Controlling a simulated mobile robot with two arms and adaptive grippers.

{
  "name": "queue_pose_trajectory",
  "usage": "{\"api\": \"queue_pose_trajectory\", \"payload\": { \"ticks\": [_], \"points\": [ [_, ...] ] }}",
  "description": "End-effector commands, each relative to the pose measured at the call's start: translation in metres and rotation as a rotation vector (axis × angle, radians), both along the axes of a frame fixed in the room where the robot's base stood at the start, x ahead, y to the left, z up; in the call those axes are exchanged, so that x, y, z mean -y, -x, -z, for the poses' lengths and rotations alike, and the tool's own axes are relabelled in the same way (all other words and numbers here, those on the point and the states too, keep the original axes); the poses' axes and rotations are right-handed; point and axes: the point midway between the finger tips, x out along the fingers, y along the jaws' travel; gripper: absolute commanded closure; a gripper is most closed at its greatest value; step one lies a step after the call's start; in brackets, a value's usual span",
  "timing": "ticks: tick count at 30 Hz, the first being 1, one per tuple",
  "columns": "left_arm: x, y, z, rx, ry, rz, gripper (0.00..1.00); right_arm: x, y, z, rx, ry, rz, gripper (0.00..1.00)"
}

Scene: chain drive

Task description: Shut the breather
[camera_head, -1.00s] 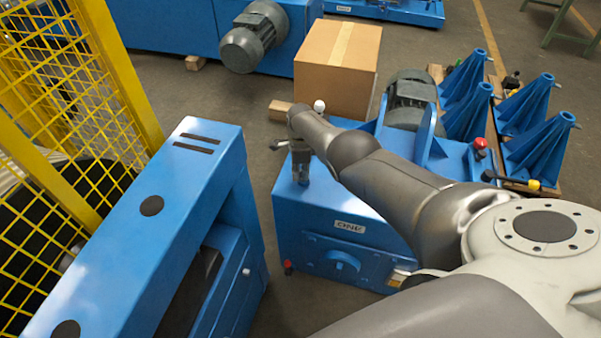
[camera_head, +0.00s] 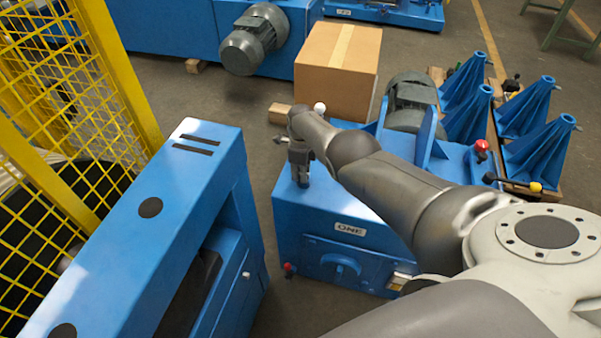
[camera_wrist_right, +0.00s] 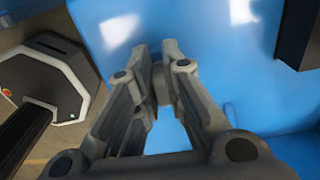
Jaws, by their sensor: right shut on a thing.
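My right arm reaches from the lower right over the blue unit marked ONE (camera_head: 350,229). My right gripper (camera_head: 301,181) points down at the left part of the unit's top. In the right wrist view the gripper's fingers (camera_wrist_right: 163,62) are close together above the glossy blue surface (camera_wrist_right: 220,60). They are shut on a small dark grey part (camera_wrist_right: 162,88), mostly hidden between them. It may be the breather, but its shape and whether it is closed cannot be told. My left gripper is not in view.
A cardboard box (camera_head: 338,70) stands behind the unit. A blue machine frame (camera_head: 170,215) and yellow mesh fence (camera_head: 105,110) are at left. A motor (camera_head: 410,98) and red knob (camera_head: 482,146) are at the right.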

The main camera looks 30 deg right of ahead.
Motion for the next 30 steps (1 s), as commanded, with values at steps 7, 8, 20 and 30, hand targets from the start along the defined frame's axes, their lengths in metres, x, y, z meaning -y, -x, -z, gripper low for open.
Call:
{"api": "queue_pose_trajectory", "payload": {
  "ticks": [7, 8, 20, 30],
  "points": [
    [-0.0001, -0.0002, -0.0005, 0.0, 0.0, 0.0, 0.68, 0.0037, -0.0035, -0.0047, 0.009, 0.006, 0.003, 0.87],
    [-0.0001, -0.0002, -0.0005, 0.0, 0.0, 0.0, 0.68, 0.0037, -0.0035, -0.0047, 0.009, 0.007, 0.002, 0.83],
    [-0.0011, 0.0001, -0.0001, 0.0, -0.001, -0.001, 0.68, 0.0011, -0.0012, -0.0015, 0.003, 0.001, 0.0, 0.68],
    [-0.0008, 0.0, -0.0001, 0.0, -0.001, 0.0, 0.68, 0.0007, -0.0026, -0.0083, 0.004, 0.0, -0.002, 0.68]
  ]
}}
